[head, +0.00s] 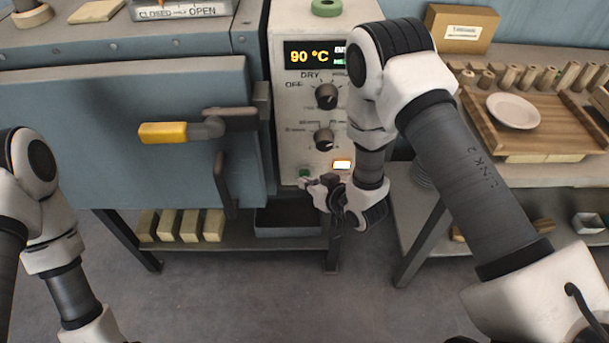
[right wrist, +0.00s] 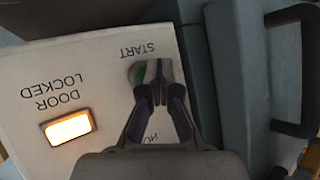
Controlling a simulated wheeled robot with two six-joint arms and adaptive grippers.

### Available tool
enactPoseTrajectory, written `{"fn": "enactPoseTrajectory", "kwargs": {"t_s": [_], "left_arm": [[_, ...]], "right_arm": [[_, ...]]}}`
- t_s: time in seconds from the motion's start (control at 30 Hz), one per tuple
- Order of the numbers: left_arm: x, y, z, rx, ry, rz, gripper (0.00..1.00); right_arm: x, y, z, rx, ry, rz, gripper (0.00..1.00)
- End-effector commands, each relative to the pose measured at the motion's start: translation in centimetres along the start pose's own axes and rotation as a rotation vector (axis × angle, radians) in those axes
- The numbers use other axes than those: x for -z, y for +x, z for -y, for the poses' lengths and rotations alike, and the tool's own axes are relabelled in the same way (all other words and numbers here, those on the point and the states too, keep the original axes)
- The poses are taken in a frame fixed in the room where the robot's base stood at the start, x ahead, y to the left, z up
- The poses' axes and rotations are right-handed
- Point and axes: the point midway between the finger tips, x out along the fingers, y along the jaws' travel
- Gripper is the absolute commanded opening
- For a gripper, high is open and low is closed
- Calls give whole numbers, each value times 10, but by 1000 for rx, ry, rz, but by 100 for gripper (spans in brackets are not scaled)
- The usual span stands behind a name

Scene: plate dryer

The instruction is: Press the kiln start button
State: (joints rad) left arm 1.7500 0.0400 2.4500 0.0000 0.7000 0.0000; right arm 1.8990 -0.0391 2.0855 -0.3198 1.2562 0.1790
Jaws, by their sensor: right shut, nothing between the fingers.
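The kiln's control panel (head: 292,130) is a pale upright box with a display reading 90 °C and two black knobs. The green start button (head: 305,173) sits low on its left side. In the right wrist view the button (right wrist: 139,71) is beside the word START, partly hidden by my fingers. My right gripper (head: 310,184) is shut and empty, its tips right at the button. In the right wrist view the shut tips (right wrist: 158,88) overlap the button; I cannot tell whether they press it. My left gripper is out of view.
The DOOR LOCKED lamp (right wrist: 68,127) glows beside the button. The blue kiln door (head: 90,120) with a yellow-handled latch (head: 163,132) looks closed, left of the panel. A wooden board (head: 550,120) with a white plate (head: 514,111) lies on the right table.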

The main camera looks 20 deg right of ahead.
Motion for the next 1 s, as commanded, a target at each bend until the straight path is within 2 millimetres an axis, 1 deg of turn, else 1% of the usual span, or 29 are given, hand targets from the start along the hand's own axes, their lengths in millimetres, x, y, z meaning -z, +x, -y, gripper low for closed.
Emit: {"fn": "enactPoseTrajectory", "kwargs": {"t_s": [0.2,0.57,1.0], "left_arm": [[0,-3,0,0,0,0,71],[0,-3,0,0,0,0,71],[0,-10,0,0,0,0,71]], "right_arm": [[-6,-9,6,0,0,1,0],[-8,-11,8,0,0,2,0],[-30,-40,30,1,0,4,0]]}}
